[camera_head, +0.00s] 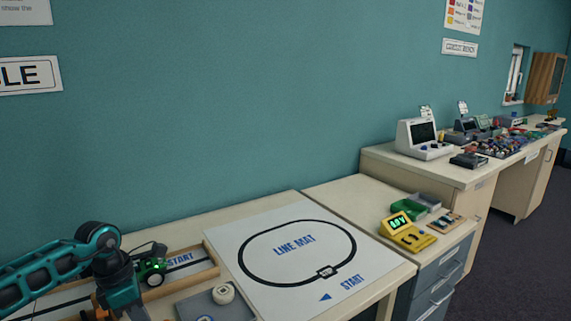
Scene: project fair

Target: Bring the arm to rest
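My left arm, teal and black, comes in from the left and bends down at its joint over the table in the lower left. Its lower end, with the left gripper (122,302), runs to the bottom edge of the picture. The fingertips are not clear, so I cannot tell if they are open or hold anything. A small green and black wheeled car (151,271) stands just right of the arm, on a track board marked START (203,262). My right gripper is not in view.
A white line mat (262,291) lies flat on the table. A grey tile with a white roll (223,293) is in front. A yellow device (407,234) and a green tray (405,207) stand on the drawer unit. A crowded bench (384,154) is farther right; dark floor (515,255) is free.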

